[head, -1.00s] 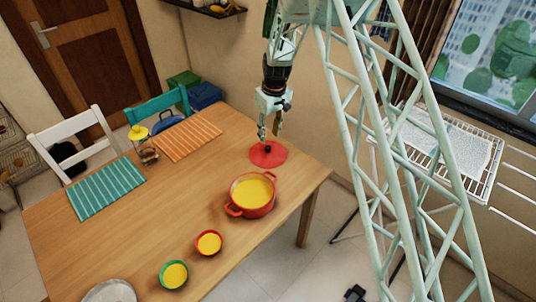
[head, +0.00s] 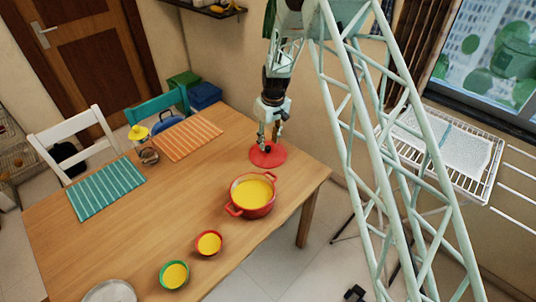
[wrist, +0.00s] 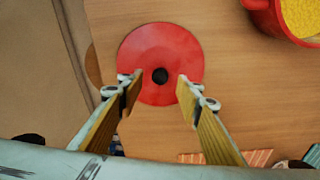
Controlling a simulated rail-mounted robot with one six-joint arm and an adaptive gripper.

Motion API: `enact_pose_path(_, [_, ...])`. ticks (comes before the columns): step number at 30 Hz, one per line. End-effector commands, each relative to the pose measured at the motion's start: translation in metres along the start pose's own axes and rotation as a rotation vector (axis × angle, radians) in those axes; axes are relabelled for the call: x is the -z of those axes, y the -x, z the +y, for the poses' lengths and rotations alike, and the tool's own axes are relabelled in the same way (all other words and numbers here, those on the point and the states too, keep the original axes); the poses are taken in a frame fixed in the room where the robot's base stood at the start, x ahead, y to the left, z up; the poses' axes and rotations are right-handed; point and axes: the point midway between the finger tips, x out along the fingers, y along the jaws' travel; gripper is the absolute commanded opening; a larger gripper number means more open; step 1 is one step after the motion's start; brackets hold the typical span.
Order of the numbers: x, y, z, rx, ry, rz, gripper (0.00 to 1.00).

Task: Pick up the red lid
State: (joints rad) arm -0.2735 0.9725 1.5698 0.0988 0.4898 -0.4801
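The red lid (head: 268,155) lies flat on the wooden table near its far right edge. It is a round disc with a dark knob at its middle. In the wrist view the lid (wrist: 160,45) shows its black knob between and just beyond my two fingertips. My gripper (head: 269,145) points down over the lid. In the wrist view my gripper (wrist: 156,92) is open, with a finger on either side of the knob and nothing held. I cannot tell whether the fingertips touch the lid.
A red pot (head: 252,195) of yellow food stands in front of the lid. Nearer are a red bowl (head: 209,243) and a green bowl (head: 174,275). An orange striped mat (head: 188,138) and a glass jar (head: 149,155) lie to the left. Bare table surrounds the lid.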

Motion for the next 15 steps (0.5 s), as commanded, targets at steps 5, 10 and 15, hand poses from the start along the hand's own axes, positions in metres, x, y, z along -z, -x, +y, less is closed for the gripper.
enact_pose_path(5, [-0.002,-0.014,0.000,0.001,0.000,-0.001,0.33])
enact_pose_path(10, [-0.003,-0.032,0.000,0.001,0.000,-0.001,0.33])
enact_pose_path(15, [-0.003,-0.044,0.000,0.000,0.000,-0.001,0.33])
